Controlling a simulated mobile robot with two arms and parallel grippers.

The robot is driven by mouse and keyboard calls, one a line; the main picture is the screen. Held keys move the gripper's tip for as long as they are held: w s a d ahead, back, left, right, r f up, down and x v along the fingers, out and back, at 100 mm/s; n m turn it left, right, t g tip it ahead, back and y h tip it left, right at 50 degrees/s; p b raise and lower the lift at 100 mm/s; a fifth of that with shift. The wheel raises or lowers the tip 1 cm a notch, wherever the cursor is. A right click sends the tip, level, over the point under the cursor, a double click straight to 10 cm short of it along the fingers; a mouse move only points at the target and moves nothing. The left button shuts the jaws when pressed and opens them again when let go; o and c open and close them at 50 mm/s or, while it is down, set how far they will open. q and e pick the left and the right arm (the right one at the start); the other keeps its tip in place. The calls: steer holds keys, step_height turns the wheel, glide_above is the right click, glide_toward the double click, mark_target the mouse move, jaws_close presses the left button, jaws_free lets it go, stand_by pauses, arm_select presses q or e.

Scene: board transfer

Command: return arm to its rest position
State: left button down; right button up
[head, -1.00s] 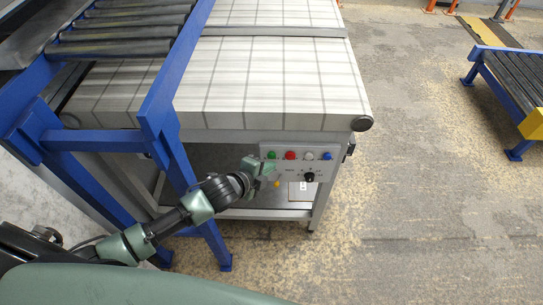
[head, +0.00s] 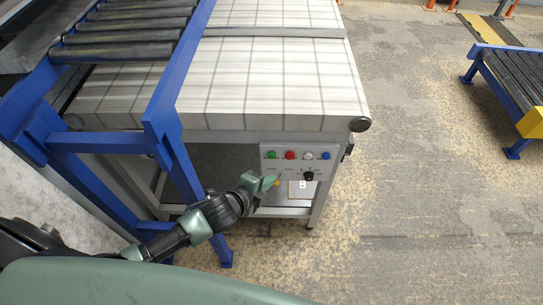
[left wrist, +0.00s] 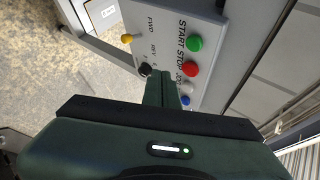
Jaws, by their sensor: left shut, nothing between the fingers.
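My left arm comes in from the lower left in the head view. Its gripper (head: 269,182) is shut and empty, just in front of the lower left part of a grey control panel (head: 325,167). The left wrist view shows the closed fingers (left wrist: 160,88) pointing at the panel (left wrist: 165,40), near the black knob (left wrist: 146,69). I cannot tell whether the fingertips touch the panel. The panel carries a green button (head: 271,154), a red button (head: 290,155), a white button (head: 308,155) and a blue button (head: 325,155). My right gripper is not in view.
A conveyor table with a white gridded top (head: 260,85) stands above the panel. A blue frame (head: 168,125) with rollers (head: 120,35) is at the left, its leg close to my left arm. Another roller conveyor (head: 510,75) stands at the right. The floor (head: 430,190) between is clear.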

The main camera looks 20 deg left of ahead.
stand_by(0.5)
arm_select(q)
steer(key=s+a+f+n+g+y, duration=0.1)
steer(key=s+a+f+n+g, duration=0.15)
steer(key=s+f, duration=0.4)
steer(key=s+a+f+n+g+y, duration=0.1)
steer(key=s+a+f+n, duration=0.25)
steer(key=f, duration=0.65)
steer(key=s+a+f+n+g+y, duration=0.1)
steer(key=s+a+f+n+g, duration=0.25)
steer(key=f, duration=0.55)
steer(key=s+f+n+g, duration=0.1)
steer(key=s+f+n, duration=0.1)
steer(key=s, duration=0.7)
steer(key=s+f+n+g, duration=0.1)
steer(key=s+f+n, duration=0.2)
steer(key=s, duration=0.6)
steer(key=s+d+f+n+g, duration=0.1)
steer(key=s+f+n, duration=0.2)
steer(key=s+f, duration=0.3)
steer(key=s, duration=0.3)
steer(key=shift+s+y, duration=0.3)
steer(key=shift+f, duration=0.1)
